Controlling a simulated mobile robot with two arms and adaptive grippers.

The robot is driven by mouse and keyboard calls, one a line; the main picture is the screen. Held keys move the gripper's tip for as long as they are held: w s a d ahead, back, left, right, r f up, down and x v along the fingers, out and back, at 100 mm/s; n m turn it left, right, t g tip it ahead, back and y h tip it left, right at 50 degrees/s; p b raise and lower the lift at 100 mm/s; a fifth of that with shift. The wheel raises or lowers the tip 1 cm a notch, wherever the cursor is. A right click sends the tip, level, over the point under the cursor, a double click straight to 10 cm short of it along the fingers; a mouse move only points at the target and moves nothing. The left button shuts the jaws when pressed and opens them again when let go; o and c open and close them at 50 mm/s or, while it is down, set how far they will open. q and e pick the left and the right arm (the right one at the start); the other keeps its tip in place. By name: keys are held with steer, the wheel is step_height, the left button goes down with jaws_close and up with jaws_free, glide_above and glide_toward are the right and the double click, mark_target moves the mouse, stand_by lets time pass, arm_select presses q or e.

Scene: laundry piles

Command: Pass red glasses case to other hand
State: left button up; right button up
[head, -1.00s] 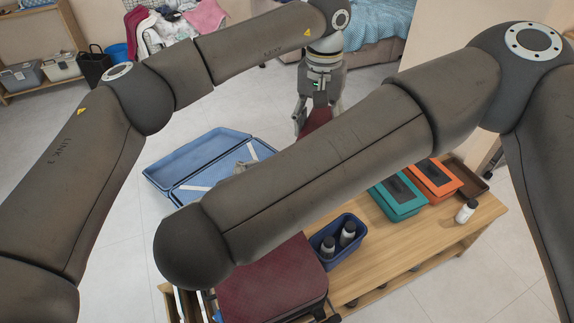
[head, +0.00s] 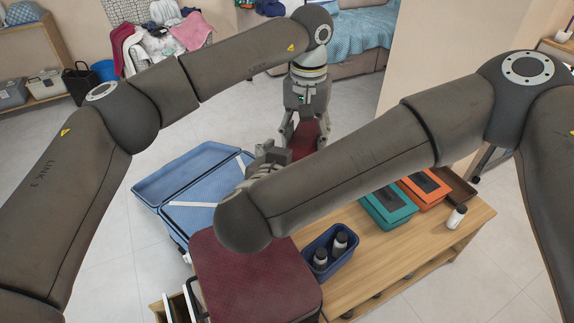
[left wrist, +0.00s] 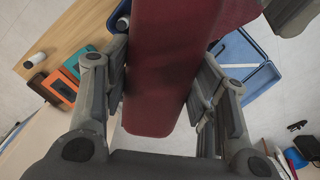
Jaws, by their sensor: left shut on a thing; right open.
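The red glasses case (head: 306,140) hangs below my left gripper (head: 303,133), which is shut on it. In the left wrist view the case (left wrist: 160,75) runs lengthwise between the two fingers (left wrist: 165,100). My right gripper (head: 264,160) is open, just left of the case in the head view, partly hidden behind my right forearm. A grey part of it shows at the top right of the left wrist view (left wrist: 291,14). I cannot tell whether it touches the case. The case's lower end is partly hidden by my right arm in the head view.
An open blue suitcase (head: 180,180) lies on the floor at left. A dark red suitcase (head: 255,280) stands in front. A wooden bench (head: 425,248) holds a blue bin (head: 318,272) with bottles, a teal case (head: 388,212), an orange case (head: 425,192) and a white bottle (head: 456,217).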

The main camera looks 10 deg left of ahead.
steer(key=shift+w+d+f, duration=0.1)
steer(key=shift+w+f, duration=0.1)
steer(key=shift+w, duration=0.3)
steer(key=c, duration=1.2)
arm_select(q)
steer(key=o, duration=1.1)
arm_select(e)
steer(key=shift+o, duration=0.2)
arm_select(q)
steer(key=shift+o, duration=0.2)
